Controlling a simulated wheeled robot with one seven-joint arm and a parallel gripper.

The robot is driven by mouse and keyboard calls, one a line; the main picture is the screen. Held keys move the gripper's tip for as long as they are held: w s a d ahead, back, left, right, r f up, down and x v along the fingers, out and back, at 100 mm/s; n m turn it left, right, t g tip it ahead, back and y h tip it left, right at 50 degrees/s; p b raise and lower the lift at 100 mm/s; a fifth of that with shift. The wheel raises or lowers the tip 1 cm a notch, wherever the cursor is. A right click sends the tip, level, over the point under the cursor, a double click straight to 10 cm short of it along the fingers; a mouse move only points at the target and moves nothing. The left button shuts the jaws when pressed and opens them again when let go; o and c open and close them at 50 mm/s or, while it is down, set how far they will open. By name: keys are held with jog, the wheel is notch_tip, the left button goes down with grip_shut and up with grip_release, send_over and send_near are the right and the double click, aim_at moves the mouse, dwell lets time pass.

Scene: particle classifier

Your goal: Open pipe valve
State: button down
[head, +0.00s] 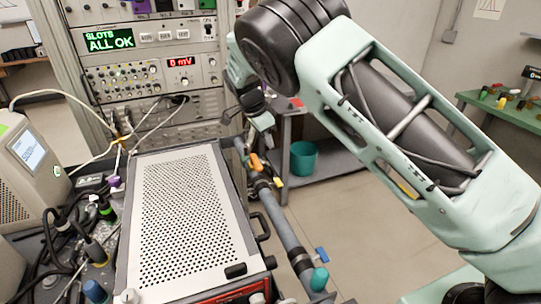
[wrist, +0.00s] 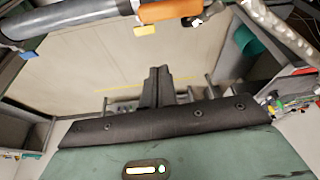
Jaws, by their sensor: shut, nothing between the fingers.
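A grey pipe (head: 285,222) runs along the right side of the perforated box. It carries an orange valve handle (head: 255,162) with a yellow piece beside it, and a blue handle (head: 321,255) farther down. In the wrist view the pipe (wrist: 70,22) crosses the top left, with the orange handle (wrist: 170,10) and the yellow piece (wrist: 145,29) at the top. My gripper (wrist: 158,72) is shut and empty, apart from the orange handle. In the head view my fingers are hard to make out near the pipe's upper end.
The perforated box (head: 185,215) fills the bench left of the pipe. An instrument rack (head: 150,80) stands behind it. A teal bucket (head: 303,158) sits on a low shelf. Open floor (head: 370,220) lies right of the pipe. A green table (head: 500,115) is at far right.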

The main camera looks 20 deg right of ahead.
jog(key=shift+v, duration=1.3)
jog(key=s+a+r+n+y, duration=0.25)
jog(key=s+n, duration=0.25)
jog(key=s, duration=0.4)
jog(key=s+a+r+n+g+y, duration=0.1)
jog(key=s+a+n, duration=0.35)
jog(key=s, duration=0.35)
jog(key=s+a+r+n+y, duration=0.1)
jog(key=s+a+r+n, duration=0.1)
jog(key=s+n, duration=0.5)
jog(key=s+d+n, duration=0.2)
jog(key=s+n, duration=0.6)
jog(key=s, duration=1)
jog(key=shift+s+d+t, duration=0.2)
jog(key=shift+s+t, duration=0.1)
jog(key=shift+s, duration=0.05)
jog(key=shift+a, duration=0.1)
